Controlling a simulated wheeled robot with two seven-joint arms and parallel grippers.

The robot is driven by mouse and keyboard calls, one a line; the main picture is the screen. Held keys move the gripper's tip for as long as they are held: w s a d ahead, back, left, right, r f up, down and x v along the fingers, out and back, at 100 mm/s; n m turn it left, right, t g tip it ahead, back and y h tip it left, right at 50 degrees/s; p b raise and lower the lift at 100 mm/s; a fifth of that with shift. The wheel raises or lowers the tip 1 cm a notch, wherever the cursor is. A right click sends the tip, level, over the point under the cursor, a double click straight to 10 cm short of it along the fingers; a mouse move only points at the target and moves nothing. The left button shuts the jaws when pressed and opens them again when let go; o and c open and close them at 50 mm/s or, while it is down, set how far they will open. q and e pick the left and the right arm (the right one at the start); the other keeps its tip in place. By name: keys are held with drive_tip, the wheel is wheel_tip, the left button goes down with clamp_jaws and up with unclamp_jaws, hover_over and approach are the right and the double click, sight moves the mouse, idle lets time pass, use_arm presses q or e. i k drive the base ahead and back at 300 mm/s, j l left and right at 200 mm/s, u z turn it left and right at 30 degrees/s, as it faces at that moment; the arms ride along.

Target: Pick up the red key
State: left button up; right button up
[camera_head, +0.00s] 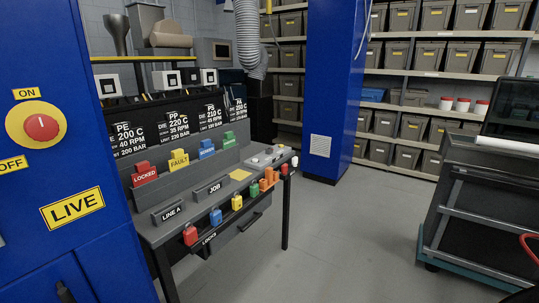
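No object shows clearly as a red key. A small red piece (190,235), which looks like a padlock, hangs at the left end of the row on the front edge of the grey bench (172,232), by the LOCKS label. Blue (216,217), yellow (237,202) and green (253,188) pieces hang beside it, with orange ones (268,177) and another red one (284,171) farther right. A red LOCKED tag (145,175) stands upright on the bench. Neither of my grippers shows.
A blue cabinet (75,130) with a red knob (41,127) and LIVE sign stands at the left. A blue column (333,80) stands behind the bench. A grey cart (470,205) is at the right. The floor between bench and cart is clear.

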sight(284, 170)
drive_tip(key=i+l+u, duration=0.1)
drive_tip(key=i+l, duration=0.25)
drive_tip(key=i+l+u, duration=0.1)
drive_tip(key=i+l, duration=0.25)
drive_tip(key=i+l+u, duration=0.1)
drive_tip(key=i+l, duration=0.25)
drive_tip(key=i+l+u, duration=0.1)
drive_tip(key=i+l, duration=0.2)
drive_tip(key=l, duration=0.25)
drive_tip(key=i+l, duration=0.3)
drive_tip(key=l, duration=0.15)
drive_tip(key=i+l+u, duration=0.15)
drive_tip(key=i+l, duration=0.15)
drive_tip(key=l, duration=0.2)
drive_tip(key=i+l+u, duration=0.1)
drive_tip(key=i+l, duration=0.15)
drive_tip(key=l, duration=0.25)
drive_tip(key=i+l+u, duration=0.1)
drive_tip(key=i+l, duration=0.15)
drive_tip(key=l, duration=0.25)
